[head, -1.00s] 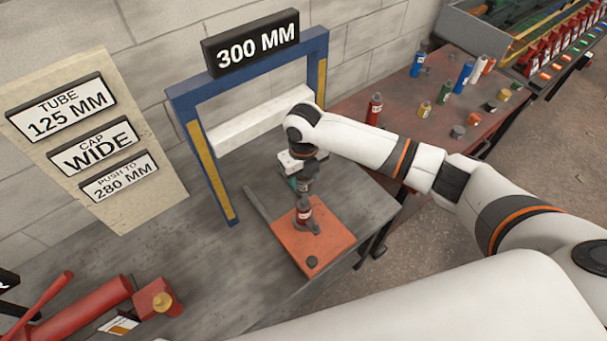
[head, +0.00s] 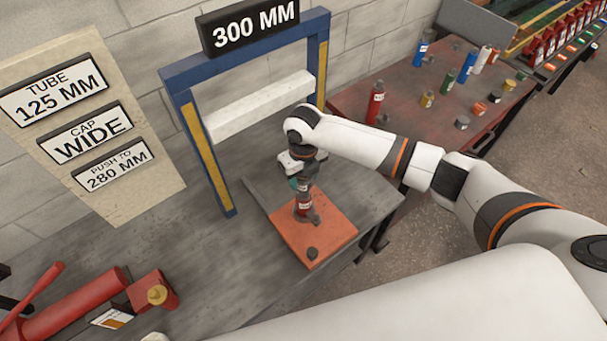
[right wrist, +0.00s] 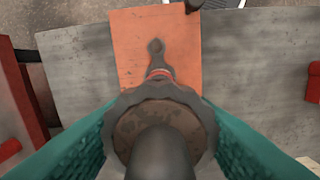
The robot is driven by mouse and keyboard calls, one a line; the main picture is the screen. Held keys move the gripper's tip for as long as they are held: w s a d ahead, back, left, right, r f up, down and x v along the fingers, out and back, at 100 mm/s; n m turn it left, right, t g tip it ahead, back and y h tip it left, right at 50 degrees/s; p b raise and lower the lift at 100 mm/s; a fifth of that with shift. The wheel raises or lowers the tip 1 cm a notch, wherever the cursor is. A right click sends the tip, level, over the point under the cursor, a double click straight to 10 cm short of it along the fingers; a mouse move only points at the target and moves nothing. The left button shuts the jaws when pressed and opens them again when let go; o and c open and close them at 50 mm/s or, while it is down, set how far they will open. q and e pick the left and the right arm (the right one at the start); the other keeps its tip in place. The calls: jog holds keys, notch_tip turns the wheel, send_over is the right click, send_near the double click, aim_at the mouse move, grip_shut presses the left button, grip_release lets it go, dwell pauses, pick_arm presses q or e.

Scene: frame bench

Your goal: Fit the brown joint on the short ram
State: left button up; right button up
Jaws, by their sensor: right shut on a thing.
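The short red ram (head: 303,207) stands upright on an orange plate (head: 330,236) on the bench. My right gripper (head: 302,184) is directly above it, pointing down. In the right wrist view, its teal fingers are shut on the brown joint (right wrist: 160,116), a dark round part with a scalloped rim. A sliver of the red ram (right wrist: 159,74) shows just past the joint's rim. The joint covers the ram's top, so I cannot tell whether they touch. My left gripper is not in view.
A blue frame (head: 188,84) with a white crossbar and a "300 MM" sign stands behind. A sign board (head: 140,205) is at left. A red jack (head: 85,300) lies front left. The red table (head: 400,105) at right holds several bottles and small parts.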

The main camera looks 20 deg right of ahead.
aim_at(304, 185)
jog(key=shift+p, duration=0.5)
dwell(1.2)
jog(key=shift+f+b, duration=1.4)
jog(key=shift+f, duration=0.55)
jog(key=o, duration=1.3)
jog(key=shift+s, duration=0.1)
jog(key=shift+r, duration=0.15)
jog(key=shift+r, duration=0.4)
notch_tip(304, 185, up, 11)
jog(key=b, duration=0.3)
